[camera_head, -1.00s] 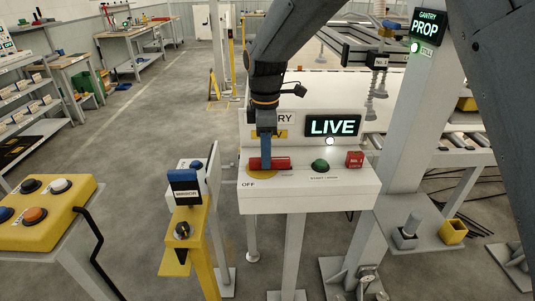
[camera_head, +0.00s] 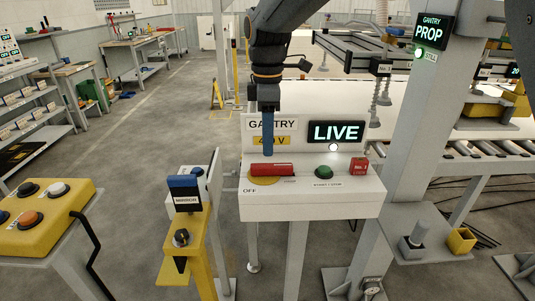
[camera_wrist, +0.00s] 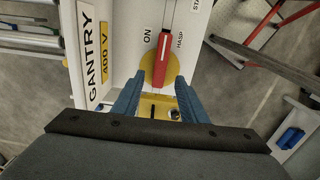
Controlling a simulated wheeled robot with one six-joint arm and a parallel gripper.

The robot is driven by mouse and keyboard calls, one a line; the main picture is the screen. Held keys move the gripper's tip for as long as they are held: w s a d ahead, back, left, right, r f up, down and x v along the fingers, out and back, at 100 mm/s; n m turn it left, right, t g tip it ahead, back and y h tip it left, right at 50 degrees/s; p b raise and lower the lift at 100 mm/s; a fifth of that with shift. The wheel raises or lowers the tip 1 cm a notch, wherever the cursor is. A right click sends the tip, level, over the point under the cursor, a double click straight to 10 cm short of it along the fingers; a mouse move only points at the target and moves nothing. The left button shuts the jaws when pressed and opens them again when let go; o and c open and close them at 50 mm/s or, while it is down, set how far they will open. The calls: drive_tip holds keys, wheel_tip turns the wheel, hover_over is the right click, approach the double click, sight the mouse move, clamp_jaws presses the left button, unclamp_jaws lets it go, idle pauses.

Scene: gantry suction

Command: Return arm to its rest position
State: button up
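My gripper (camera_head: 267,152) hangs fingers-down above the white gantry control box (camera_head: 310,207). In the wrist view its two blue fingers (camera_wrist: 153,88) are spread apart with nothing between them. The red switch handle (camera_head: 271,169) lies on its yellow disc on top of the box, just below and apart from the fingertips. In the wrist view the handle (camera_wrist: 162,48) lies beyond the fingers, beside the "ON" and "HASP" labels. My forearm rises out of the top of the head view.
The lit LIVE sign (camera_head: 336,132) stands behind the box top, beside a green button (camera_head: 324,172) and a red block (camera_head: 360,165). A grey post with the PROP sign (camera_head: 433,31) rises at right. A yellow stand (camera_head: 188,240) and yellow button panel (camera_head: 40,218) are at left.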

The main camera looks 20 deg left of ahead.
drive_tip(key=shift+r, duration=0.55)
drive_tip(key=d+f+m, duration=0.1)
drive_tip(key=d, duration=0.2)
drive_tip(key=w+d+f+m, duration=0.1)
drive_tip(key=d+m, duration=0.1)
drive_tip(key=d, duration=0.2)
drive_tip(key=w+d+m, duration=0.1)
drive_tip(key=d, duration=0.3)
drive_tip(key=shift+f+m, duration=0.4)
drive_tip(key=d+f+m, duration=0.1)
drive_tip(key=d, duration=0.2)
drive_tip(key=d+f+m, duration=0.1)
drive_tip(key=d+m, duration=0.1)
drive_tip(key=d, duration=0.2)
drive_tip(key=s+d+f+m, duration=0.1)
drive_tip(key=d+m, duration=0.1)
drive_tip(key=d, duration=0.2)
drive_tip(key=shift+d+f+t, duration=0.15)
drive_tip(key=shift+t, duration=0.15)
drive_tip(key=s+d+f+m, duration=0.3)
drive_tip(key=s+d+m, duration=0.3)
drive_tip(key=d, duration=0.4)
drive_tip(key=s+d+f+m, duration=0.4)
drive_tip(key=s+d+m, duration=0.2)
drive_tip(key=d, duration=0.3)
drive_tip(key=shift+s+d+t, duration=0.25)
drive_tip(key=shift+d+t, duration=0.15)
drive_tip(key=shift+f, duration=0.1)
